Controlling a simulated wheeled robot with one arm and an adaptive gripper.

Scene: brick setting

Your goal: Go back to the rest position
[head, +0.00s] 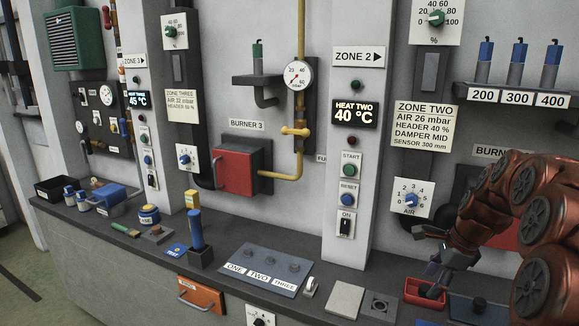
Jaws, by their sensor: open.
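My gripper (432,254) is at the lower right of the head view, at the end of my red arm. Its dark fingers are apart and point left and down. I see nothing held between them. It hangs just above a small red tray (411,294) on the dark counter (225,270), in front of the wall. Whether a fingertip touches the tray or something in it, I cannot tell. My arm hides part of the wall and of a red burner door behind it.
The counter bears a blue-grey plate (262,284) marked ONE, TWO, THREE, a pale square plate (345,300) and a blue-handled tool (196,230) in a block. A shelf (515,92) with several blue-topped pegs juts out above my arm. A red burner box (235,172) and yellow pipe stick out mid-wall.

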